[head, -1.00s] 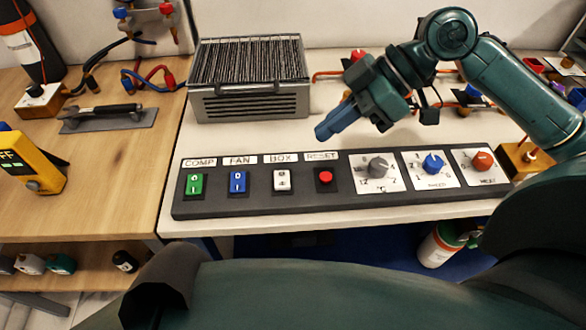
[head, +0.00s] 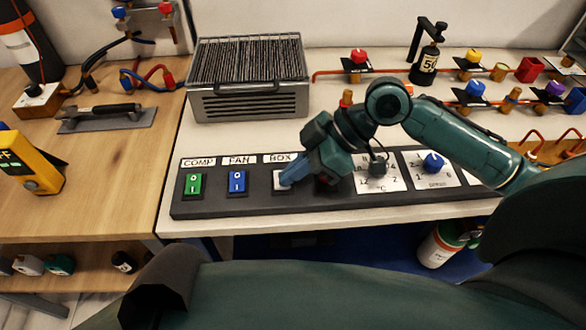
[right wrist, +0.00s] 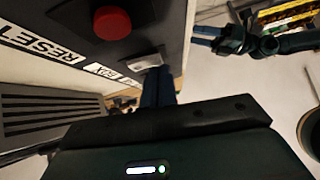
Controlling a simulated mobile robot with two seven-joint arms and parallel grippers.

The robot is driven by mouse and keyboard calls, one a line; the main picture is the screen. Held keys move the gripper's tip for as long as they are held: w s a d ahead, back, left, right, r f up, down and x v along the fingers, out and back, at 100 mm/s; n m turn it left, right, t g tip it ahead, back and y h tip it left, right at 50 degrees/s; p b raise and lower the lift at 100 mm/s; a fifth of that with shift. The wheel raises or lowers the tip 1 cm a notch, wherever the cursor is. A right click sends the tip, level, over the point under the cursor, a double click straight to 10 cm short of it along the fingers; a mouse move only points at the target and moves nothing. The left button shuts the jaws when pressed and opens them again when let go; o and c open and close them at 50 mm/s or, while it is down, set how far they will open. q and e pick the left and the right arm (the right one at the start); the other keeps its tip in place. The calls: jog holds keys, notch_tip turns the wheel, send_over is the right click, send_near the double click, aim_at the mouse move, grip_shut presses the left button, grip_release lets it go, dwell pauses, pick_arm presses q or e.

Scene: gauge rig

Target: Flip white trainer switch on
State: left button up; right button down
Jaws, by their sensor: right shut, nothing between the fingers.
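The white trainer switch (head: 279,183) is a small rocker in the dark sloping panel, under the BOX label, between the blue FAN switch and the red button. My right gripper (head: 287,181) is shut and empty, its blue fingertips at this switch and hiding part of it. In the right wrist view the white switch (right wrist: 148,62) lies right at the ends of the shut fingers (right wrist: 158,80); they look to be touching it. Which way the rocker is tilted I cannot tell. What looks like my left gripper (right wrist: 205,36) shows small at the right wrist view's top right.
A green switch (head: 194,184) and a blue switch (head: 237,181) sit left of the white one. The red RESET button (right wrist: 112,22) is close beside my fingers. Dials (head: 433,162) are to the right. A grey slotted box (head: 250,104) stands behind the panel.

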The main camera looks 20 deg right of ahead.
jog(key=shift+s+f+p, duration=0.1)
jog(key=shift+p, duration=0.2)
jog(key=shift+f, duration=0.15)
jog(key=shift+w+d+r+p, duration=0.1)
jog(key=shift+w+r+p, duration=0.1)
jog(key=shift+w, duration=0.2)
jog(key=shift+w+d+r+p, duration=0.1)
jog(key=shift+w+p, duration=0.1)
jog(key=shift+w, duration=0.2)
